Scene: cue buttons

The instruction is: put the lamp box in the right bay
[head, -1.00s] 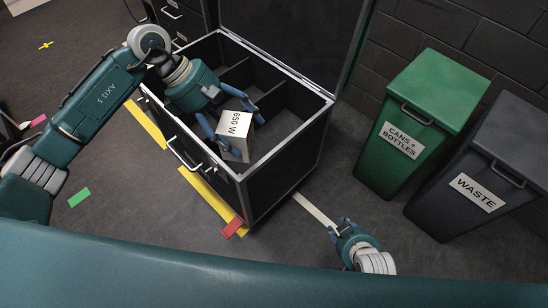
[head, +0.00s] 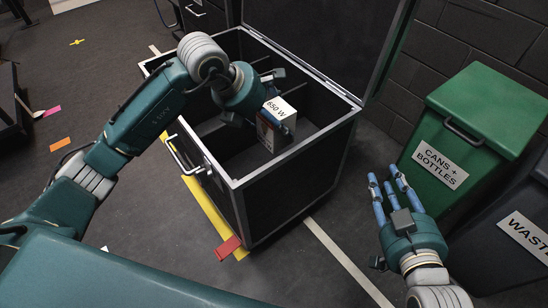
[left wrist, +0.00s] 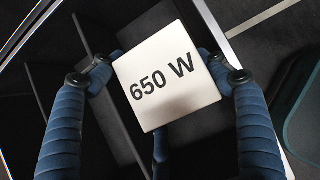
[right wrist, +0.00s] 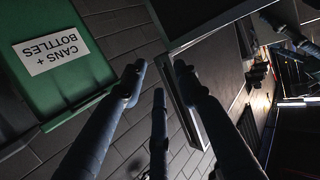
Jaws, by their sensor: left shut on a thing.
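The lamp box (head: 275,124) is white on top with "650 W" printed on it. My left gripper (head: 268,108) is shut on it and holds it inside the rim of the open black case (head: 298,190), toward its right part. In the left wrist view the box top (left wrist: 165,75) sits tilted between the blue fingers (left wrist: 160,85). Dark dividers split the case into bays; the box and arm hide part of them. I cannot tell whether the box touches the case floor. My right gripper (head: 389,184) is open and empty, right of the case.
The case lid (head: 320,40) stands raised at the back. A green bin (head: 475,120) and a dark waste bin (head: 515,225) stand at right; the green bin also shows in the right wrist view (right wrist: 60,95). A red tape piece (head: 228,245) lies by the case's front corner.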

